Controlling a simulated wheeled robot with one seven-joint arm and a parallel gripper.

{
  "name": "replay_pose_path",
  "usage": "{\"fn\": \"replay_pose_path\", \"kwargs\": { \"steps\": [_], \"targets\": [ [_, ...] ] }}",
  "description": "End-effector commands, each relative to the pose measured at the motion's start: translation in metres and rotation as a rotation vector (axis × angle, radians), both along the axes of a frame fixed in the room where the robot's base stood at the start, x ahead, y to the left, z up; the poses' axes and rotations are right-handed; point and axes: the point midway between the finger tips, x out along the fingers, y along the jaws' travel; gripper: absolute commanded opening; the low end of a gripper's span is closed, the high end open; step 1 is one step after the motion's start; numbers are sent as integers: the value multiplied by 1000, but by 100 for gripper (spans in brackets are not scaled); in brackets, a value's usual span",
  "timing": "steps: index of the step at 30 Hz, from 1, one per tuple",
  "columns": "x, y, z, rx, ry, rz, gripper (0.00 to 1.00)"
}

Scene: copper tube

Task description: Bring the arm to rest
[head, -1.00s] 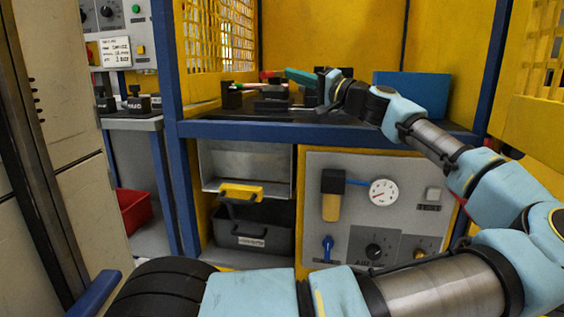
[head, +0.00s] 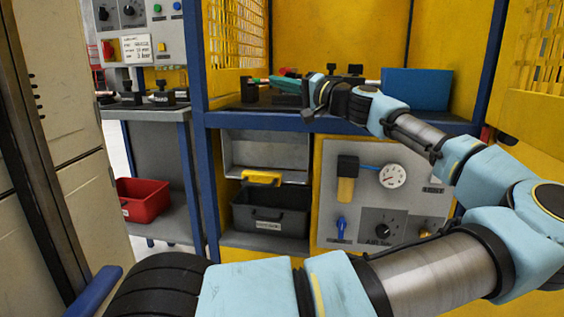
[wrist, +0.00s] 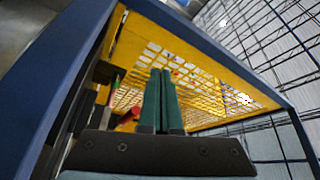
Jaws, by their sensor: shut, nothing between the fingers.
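My gripper (head: 290,85) is over the bench top inside the yellow booth in the head view, its green fingers pointing left. In the wrist view my gripper (wrist: 162,75) shows its two green fingers close together, with nothing held between them. The arm reaches in from the right, bent at its joints. The head view does not show clearly how far the fingers are above the bench.
The bench (head: 260,118) has black fixtures (head: 249,91) and a blue box (head: 417,90). Yellow mesh panels (head: 236,35) and blue posts enclose it. Below are a black bin (head: 271,216) and a gauge panel (head: 335,232). A red bin (head: 143,199) sits left.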

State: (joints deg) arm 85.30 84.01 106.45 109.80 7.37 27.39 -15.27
Motion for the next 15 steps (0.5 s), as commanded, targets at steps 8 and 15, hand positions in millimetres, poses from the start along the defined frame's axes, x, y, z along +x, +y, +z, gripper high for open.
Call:
{"fn": "replay_pose_path", "kwargs": {
  "steps": [8, 15],
  "targets": [
    [8, 62, -46, -98, 100, 92, 0],
    [-2, 147, -128, -273, 259, 229, 0]
  ]
}}
